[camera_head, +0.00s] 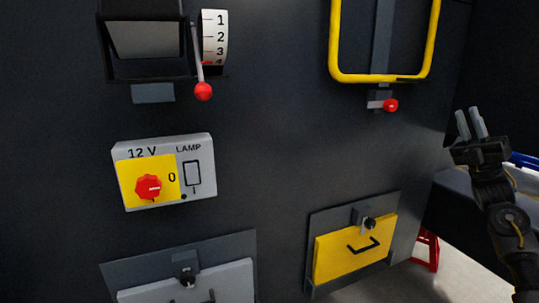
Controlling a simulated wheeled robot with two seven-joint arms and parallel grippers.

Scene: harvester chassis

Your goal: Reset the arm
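My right gripper (468,111) is at the right edge of the view, on my dark arm, which rises from the lower right. Its two pale fingers point up with a narrow gap between them, and nothing shows between them. It is right of the dark panel wall (275,140) and appears to touch nothing. My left gripper is not in view.
The wall carries a lever with a red knob (203,91) beside a number scale (214,38), a lamp switch box (200,190), a yellow frame (334,40), a red-knobbed latch (390,105), a yellow hatch (335,255) and a grey hatch (235,280). A red stand (432,250) is at right.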

